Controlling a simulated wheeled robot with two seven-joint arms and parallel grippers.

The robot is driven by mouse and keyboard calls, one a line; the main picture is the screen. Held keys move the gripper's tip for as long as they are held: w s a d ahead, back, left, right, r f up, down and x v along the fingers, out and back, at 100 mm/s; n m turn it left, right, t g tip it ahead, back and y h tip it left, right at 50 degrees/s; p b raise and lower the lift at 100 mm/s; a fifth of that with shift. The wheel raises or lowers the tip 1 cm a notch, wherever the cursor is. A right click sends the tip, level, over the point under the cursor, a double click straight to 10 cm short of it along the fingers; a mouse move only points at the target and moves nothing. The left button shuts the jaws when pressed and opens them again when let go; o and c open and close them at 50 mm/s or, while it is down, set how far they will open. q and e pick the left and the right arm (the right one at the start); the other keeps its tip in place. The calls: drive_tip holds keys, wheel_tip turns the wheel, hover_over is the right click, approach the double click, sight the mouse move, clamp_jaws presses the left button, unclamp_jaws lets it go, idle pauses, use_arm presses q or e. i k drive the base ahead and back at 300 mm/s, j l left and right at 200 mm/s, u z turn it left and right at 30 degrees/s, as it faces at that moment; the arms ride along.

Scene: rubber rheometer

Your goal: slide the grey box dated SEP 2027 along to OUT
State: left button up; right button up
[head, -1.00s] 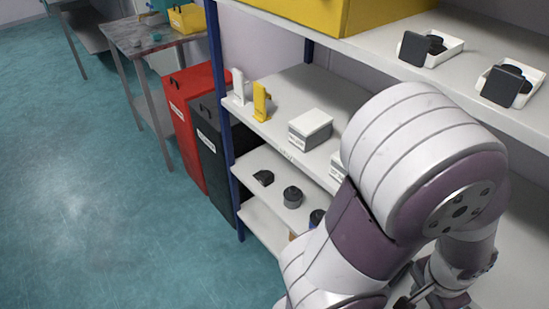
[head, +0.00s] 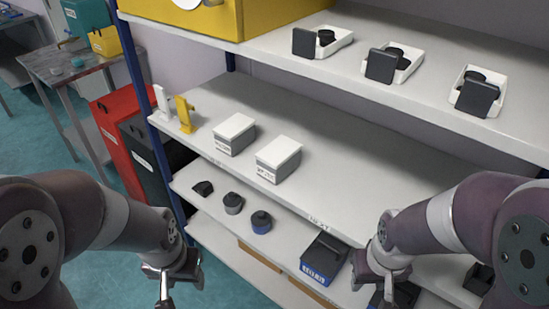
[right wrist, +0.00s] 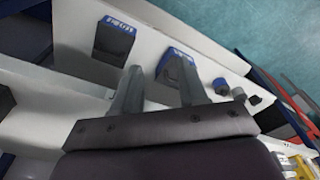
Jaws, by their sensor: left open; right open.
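Two grey boxes with white lids stand side by side on the middle shelf (head: 370,185) in the head view: a left box (head: 235,136) and a right box (head: 279,160). Both have front labels, but the dates are too small to read. I cannot tell which is SEP 2027, and I cannot make out an OUT mark. My left gripper (head: 182,283) is open and empty, low in front of the shelves, apart from the boxes. My right gripper (head: 385,288) is open, lower right of the boxes; its spread, empty fingers show in the right wrist view (right wrist: 158,75).
White (head: 162,102) and yellow (head: 185,114) stands are left of the boxes. The middle shelf is clear to their right. The lower shelf holds dark pucks (head: 233,203) and a blue-labelled dark bin (head: 324,260). The upper shelf (head: 290,45) overhangs, with white trays (head: 396,66).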

sight(276, 161)
drive_tip(key=i+j, duration=0.2)
drive_tip(key=j, duration=0.15)
drive_tip(key=i+j+z, duration=0.1)
drive_tip(key=i+j, duration=0.35)
drive_tip(key=j, duration=0.25)
drive_tip(key=i+j+z, duration=0.1)
drive_tip(key=j, duration=0.3)
drive_tip(key=i, duration=0.1)
